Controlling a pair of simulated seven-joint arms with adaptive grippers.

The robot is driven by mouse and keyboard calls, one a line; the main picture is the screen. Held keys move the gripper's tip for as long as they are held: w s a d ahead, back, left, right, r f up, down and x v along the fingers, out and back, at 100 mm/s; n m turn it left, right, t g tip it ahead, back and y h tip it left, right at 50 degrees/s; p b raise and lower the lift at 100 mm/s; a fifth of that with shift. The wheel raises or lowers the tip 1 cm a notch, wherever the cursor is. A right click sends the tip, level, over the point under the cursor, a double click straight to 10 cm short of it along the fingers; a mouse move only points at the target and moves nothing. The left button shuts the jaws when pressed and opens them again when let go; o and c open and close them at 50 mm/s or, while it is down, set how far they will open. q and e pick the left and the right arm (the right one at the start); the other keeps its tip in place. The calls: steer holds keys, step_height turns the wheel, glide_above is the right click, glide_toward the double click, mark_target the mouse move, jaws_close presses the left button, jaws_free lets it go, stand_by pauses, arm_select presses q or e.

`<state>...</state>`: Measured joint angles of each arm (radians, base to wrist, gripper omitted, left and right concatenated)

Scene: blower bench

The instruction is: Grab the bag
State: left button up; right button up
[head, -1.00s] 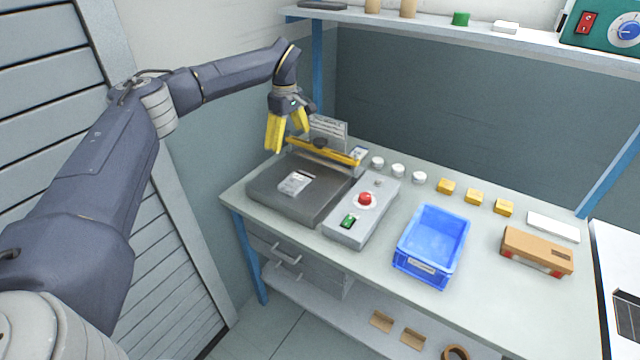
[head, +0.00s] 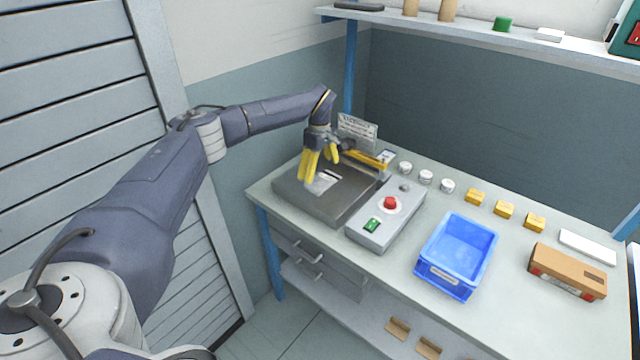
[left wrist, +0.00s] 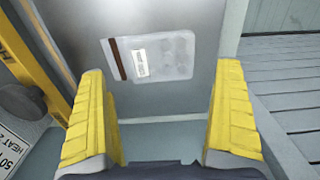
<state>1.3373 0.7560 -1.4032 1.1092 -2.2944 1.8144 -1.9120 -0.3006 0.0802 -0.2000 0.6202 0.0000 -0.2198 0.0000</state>
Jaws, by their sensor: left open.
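The bag (head: 321,184) is a small clear pouch with a white label and a dark strip at one end. It lies flat on the dark grey plate (head: 338,204) of the sealing machine. It also shows in the left wrist view (left wrist: 155,57), beyond the fingertips and roughly midway between them. My left gripper (head: 318,180) has yellow fingers and is open and empty just above the bag, partly covering it in the head view. In the left wrist view the two fingers (left wrist: 162,100) stand wide apart. My right gripper is not in view.
A yellow bar (head: 367,159) and a sign (head: 357,131) stand behind the plate. A control box (head: 386,217) with a red button is to its right, then a blue bin (head: 457,255). White jars, yellow blocks and a brown box (head: 567,271) are farther right.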

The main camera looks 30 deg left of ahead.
mark_target(319, 181)
arm_select(q)
steer(key=shift+f, duration=2.65)
steer(key=c, duration=1.1)
